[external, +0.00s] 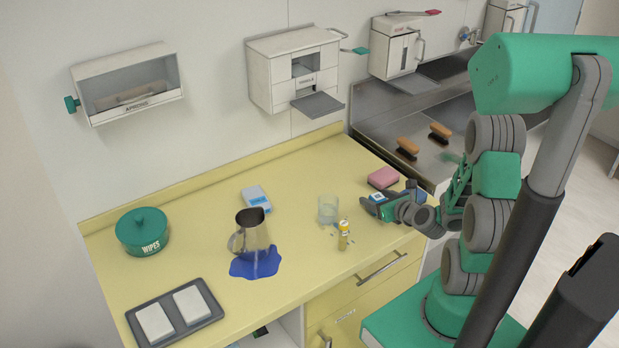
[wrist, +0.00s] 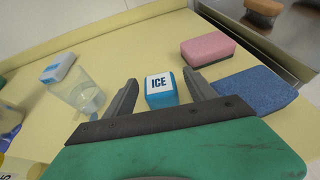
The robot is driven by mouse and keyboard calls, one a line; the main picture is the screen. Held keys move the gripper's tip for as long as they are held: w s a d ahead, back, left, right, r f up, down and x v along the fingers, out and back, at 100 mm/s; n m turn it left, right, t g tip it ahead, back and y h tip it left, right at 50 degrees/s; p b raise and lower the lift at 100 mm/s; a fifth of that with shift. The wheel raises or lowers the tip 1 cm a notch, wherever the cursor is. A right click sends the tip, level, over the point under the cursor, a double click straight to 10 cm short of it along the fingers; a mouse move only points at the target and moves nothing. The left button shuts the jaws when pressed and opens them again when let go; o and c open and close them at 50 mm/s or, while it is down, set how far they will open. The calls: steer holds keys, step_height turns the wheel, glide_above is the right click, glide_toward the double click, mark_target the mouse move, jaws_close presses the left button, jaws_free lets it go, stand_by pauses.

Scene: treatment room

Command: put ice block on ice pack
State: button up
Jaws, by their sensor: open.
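The ice block (wrist: 161,91) is a small blue block with a white top marked ICE. In the wrist view it lies between the two fingers of my gripper (wrist: 160,84), with a gap showing on each side. My gripper is open. In the external view the ice block (external: 376,196) shows at the gripper's tip (external: 378,206), near the counter's right end. A flat blue pad (wrist: 256,90), which looks like the ice pack, lies just right of the right finger. In the external view my gripper and arm mostly hide it.
A pink sponge (wrist: 208,50) lies behind the pad. A clear glass (external: 327,209) and a small yellow bottle (external: 343,235) stand to the left. A sink counter with brushes (external: 407,148) is beyond.

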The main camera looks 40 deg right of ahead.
steer(key=shift+c, duration=0.3)
jaws_close()
stand_by(0.3)
